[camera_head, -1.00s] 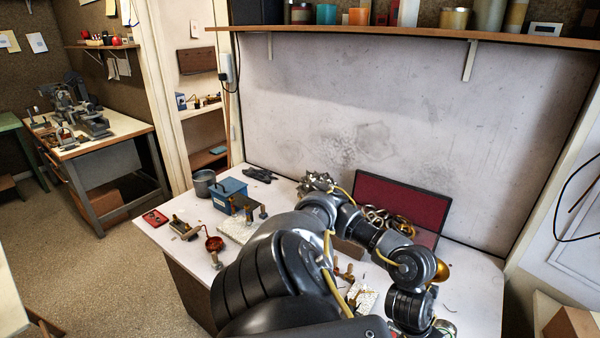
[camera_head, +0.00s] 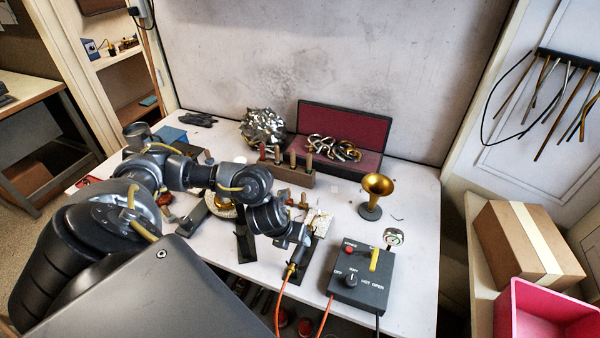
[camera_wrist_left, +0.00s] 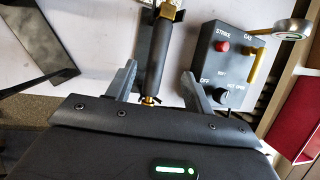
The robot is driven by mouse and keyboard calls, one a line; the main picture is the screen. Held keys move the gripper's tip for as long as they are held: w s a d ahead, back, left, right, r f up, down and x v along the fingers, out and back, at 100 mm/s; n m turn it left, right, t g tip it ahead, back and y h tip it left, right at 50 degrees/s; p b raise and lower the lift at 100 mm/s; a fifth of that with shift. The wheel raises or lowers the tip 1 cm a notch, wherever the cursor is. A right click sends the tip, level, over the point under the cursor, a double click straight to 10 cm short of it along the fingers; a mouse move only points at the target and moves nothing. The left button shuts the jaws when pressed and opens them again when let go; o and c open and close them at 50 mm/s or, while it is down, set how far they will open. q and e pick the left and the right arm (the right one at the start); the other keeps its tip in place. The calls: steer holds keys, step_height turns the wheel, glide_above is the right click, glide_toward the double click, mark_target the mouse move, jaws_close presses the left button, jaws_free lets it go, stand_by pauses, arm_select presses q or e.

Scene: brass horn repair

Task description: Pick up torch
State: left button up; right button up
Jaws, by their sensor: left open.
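The torch shows in the head view (camera_head: 294,258) as a slim dark handle with a brass end, joined to an orange hose, at the front of the white bench. In the left wrist view the torch (camera_wrist_left: 156,58) runs lengthwise between the two fingers. My left gripper (camera_wrist_left: 158,74) is open, with one finger on each side of the handle and gaps showing. In the head view my left gripper (camera_head: 291,238) is at the torch, partly hidden by the wrist. My right gripper is not in view.
A dark control box (camera_head: 357,288) with a red button and yellow lever stands just right of the torch. A gauge (camera_head: 393,237) and a brass bell (camera_head: 377,190) are behind it. A tool block (camera_head: 288,170) and a red-lined case (camera_head: 342,140) stand farther back.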

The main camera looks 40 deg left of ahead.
arm_select(q)
steer(key=x, duration=0.2)
steer(key=shift+w+a+f, duration=0.1)
steer(key=shift+f, duration=0.15)
steer(key=shift+w+f, duration=0.15)
steer(key=shift+a+x, duration=0.1)
steer(key=shift+x, duration=1.15)
steer(key=shift+a+x, duration=0.15)
steer(key=shift+x, duration=1.15)
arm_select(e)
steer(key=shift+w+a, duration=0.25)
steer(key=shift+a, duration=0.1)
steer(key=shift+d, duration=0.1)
arm_select(q)
steer(key=shift+f, duration=0.25)
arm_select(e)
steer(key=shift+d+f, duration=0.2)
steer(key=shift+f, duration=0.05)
arm_select(q)
steer(key=c, duration=1.1)
steer(key=shift+o, duration=0.2)
steer(key=shift+r, duration=0.1)
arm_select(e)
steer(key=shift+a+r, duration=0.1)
